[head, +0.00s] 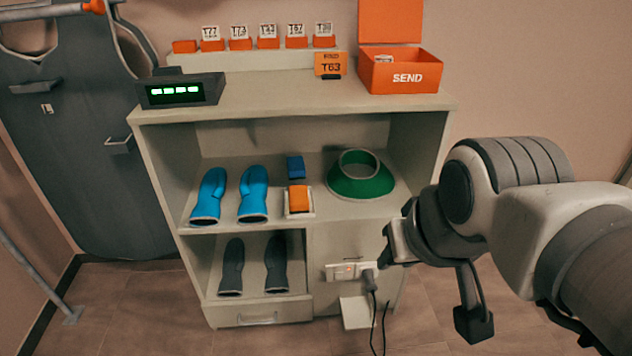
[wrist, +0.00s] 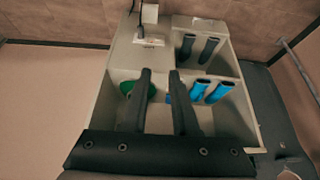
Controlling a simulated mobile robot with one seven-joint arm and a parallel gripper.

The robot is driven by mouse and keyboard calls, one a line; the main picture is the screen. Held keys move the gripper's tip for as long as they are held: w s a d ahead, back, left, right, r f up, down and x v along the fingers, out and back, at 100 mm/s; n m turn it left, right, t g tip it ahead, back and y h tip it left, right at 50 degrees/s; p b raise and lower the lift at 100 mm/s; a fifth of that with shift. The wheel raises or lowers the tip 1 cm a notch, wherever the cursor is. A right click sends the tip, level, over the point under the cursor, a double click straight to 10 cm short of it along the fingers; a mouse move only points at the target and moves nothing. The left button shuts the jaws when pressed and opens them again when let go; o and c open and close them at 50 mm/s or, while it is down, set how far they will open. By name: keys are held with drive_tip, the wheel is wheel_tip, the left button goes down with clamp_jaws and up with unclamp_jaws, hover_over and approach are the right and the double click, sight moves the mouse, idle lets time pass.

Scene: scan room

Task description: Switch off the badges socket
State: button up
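A white socket strip (head: 350,271) is fixed on the lower right front of the grey cabinet. A small orange-red light shows on it, and a grey plug (head: 370,279) with a black cable sits at its right end. Any label on it is too small to read. The strip also shows in the wrist view (wrist: 149,42), beyond my fingertips. My gripper (head: 387,246) appears just above and right of the strip in the head view. In the wrist view my gripper (wrist: 160,73) has its two dark fingers apart with nothing between them. I see no contact with the strip.
On top are a row of badges (head: 268,38), a black display (head: 180,91) and an orange SEND box (head: 400,72). Cables (head: 378,325) hang below the strip.

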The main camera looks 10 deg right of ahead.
drive_tip(key=w, duration=0.2)
drive_tip(key=w+f+n, duration=0.1)
drive_tip(key=w+a+n, duration=0.1)
drive_tip(key=w, duration=0.1)
drive_tip(key=shift+w+f+y+p, duration=0.25)
drive_tip(key=shift+w+y+p, duration=0.05)
drive_tip(key=shift+w, duration=0.05)
clamp_jaws()
drive_tip(key=w+a+f+n+h+p, duration=0.1)
drive_tip(key=w+a+f+n+p, duration=0.15)
drive_tip(key=w+f+n, duration=1.1)
drive_tip(key=w+d+f+n+t+p, duration=0.1)
drive_tip(key=d+f+n+t, duration=0.1)
drive_tip(key=f+n, duration=0.8)
drive_tip(key=w+d+f+n+t+p, duration=0.1)
drive_tip(key=f+n, duration=0.9)
drive_tip(key=f, duration=1.1)
drive_tip(key=shift+w+d+f+t+p, duration=0.2)
drive_tip(key=shift+w+d+t+p, duration=0.2)
drive_tip(key=shift+t, duration=0.5)
